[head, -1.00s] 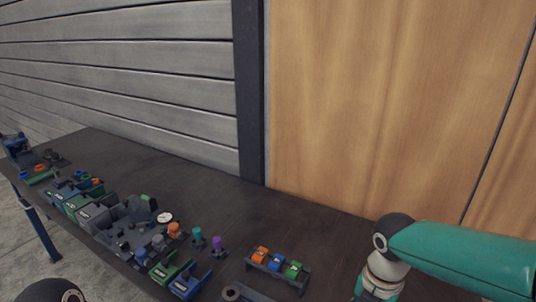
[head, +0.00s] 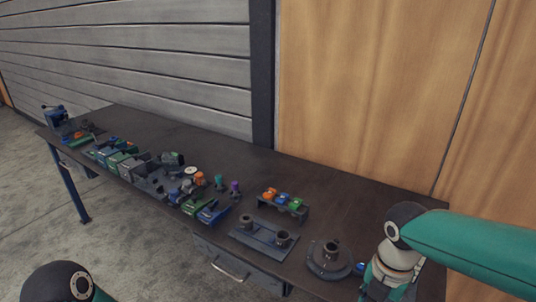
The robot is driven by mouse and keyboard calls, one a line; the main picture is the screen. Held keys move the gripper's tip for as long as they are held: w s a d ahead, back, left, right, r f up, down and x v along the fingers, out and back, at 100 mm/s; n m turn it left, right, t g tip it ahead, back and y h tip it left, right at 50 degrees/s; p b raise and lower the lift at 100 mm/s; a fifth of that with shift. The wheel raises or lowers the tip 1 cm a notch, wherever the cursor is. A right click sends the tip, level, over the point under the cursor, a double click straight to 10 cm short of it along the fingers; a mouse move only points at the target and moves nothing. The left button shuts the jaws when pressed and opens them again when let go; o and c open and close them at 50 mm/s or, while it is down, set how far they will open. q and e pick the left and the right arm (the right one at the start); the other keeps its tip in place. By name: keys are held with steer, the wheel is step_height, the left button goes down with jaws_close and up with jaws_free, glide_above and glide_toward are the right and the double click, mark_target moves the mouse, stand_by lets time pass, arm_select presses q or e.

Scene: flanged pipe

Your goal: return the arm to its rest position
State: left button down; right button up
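My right arm (head: 455,240) comes in from the right, a green link with a dark elbow joint, bent downward over the right end of the workbench. A dark joint of my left arm (head: 62,282) shows at the bottom left corner; the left gripper is out of view. The flanged pipe piece (head: 330,258), a dark round flange with a short upright pipe, stands on the bench just left of my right arm. A dark plate with two round sockets (head: 264,237) lies left of it.
The dark workbench (head: 330,190) runs along the wall. Several green and blue bins (head: 115,160) line its front edge. A small rack (head: 283,204) holds orange, blue and green blocks. A blue vise-like tool (head: 54,115) stands at the far left. The bench's back strip is clear.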

steer(key=s+a+f+m+y, duration=0.1)
steer(key=a+f+m+y, duration=0.15)
steer(key=f+m, duration=0.5)
steer(key=s+a+f+m+y, duration=0.15)
steer(key=a+f+m, duration=0.25)
steer(key=f, duration=0.7)
steer(key=s+a+f+m, duration=0.2)
steer(key=s+f+m, duration=0.8)
steer(key=m, duration=0.7)
step_height(320, 180, down, 2)
steer(key=shift+s+f+t, duration=0.15)
steer(key=shift+f+t, duration=0.1)
steer(key=shift+t, duration=0.05)
steer(key=shift+a+m, duration=0.1)
steer(key=shift+m, duration=0.15)
